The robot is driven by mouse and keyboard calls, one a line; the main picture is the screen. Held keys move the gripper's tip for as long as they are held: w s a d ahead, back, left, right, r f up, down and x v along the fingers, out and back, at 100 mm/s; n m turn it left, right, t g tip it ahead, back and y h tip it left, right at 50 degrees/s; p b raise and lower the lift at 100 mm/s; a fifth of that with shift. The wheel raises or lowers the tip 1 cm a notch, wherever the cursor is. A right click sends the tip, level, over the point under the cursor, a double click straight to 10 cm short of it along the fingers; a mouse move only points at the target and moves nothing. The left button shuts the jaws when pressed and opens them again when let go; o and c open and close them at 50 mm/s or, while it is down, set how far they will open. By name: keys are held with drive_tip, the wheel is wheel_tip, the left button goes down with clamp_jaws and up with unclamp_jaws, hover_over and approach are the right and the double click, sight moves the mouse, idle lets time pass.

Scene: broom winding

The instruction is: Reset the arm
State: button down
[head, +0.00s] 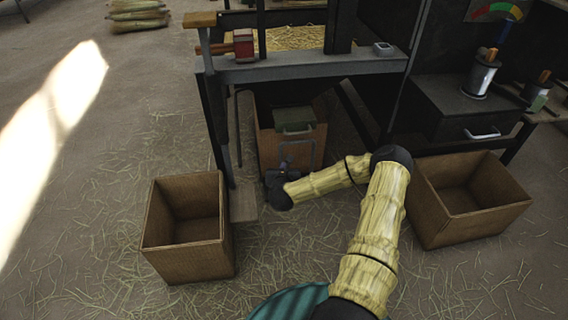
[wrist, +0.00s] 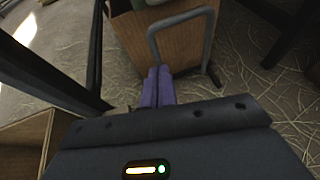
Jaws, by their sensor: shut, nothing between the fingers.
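My gripper (head: 286,164) is at the end of my straw-coloured arm, low in front of the winding machine's frame (head: 310,69). In the wrist view its two purple fingers (wrist: 158,78) are together, with nothing between them. A grey metal hoop (head: 307,150) stands against the front of a wooden box (head: 268,141) under the machine; the hoop also shows just beyond the fingertips in the wrist view (wrist: 206,52). I cannot tell whether the fingers touch it.
An empty brown crate (head: 188,262) stands left and another (head: 478,225) right of my arm. A dark drawer cabinet (head: 462,108) stands at the right. A red block (head: 243,44) sits on the machine. The floor at far left is mostly clear, with scattered straw.

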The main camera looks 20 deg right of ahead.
drive_tip(key=shift+s+a+r, duration=0.15)
drive_tip(key=shift+s+a, duration=0.05)
drive_tip(key=shift+s, duration=0.25)
drive_tip(key=s+a+r+n+g+y+p, duration=0.1)
drive_tip(key=s+a+r+n+y+p, duration=0.25)
drive_tip(key=a+n, duration=0.6)
drive_tip(key=s+a+r+n+g+y+p, duration=0.15)
drive_tip(key=a+r+n+y, duration=0.45)
drive_tip(key=n, duration=0.7)
drive_tip(key=s+r+n+g+h+p, duration=0.3)
drive_tip(key=s+r+n+g+p, duration=0.4)
drive_tip(key=s+r+n, duration=1.35)
wheel_tip(320, 180, up, 40)
drive_tip(key=s+m+p, duration=0.1)
drive_tip(key=p, duration=3.7)
drive_tip(key=shift+s+a+f+m, duration=0.15)
drive_tip(key=shift+s+f+m, duration=0.1)
drive_tip(key=shift+m, duration=0.05)
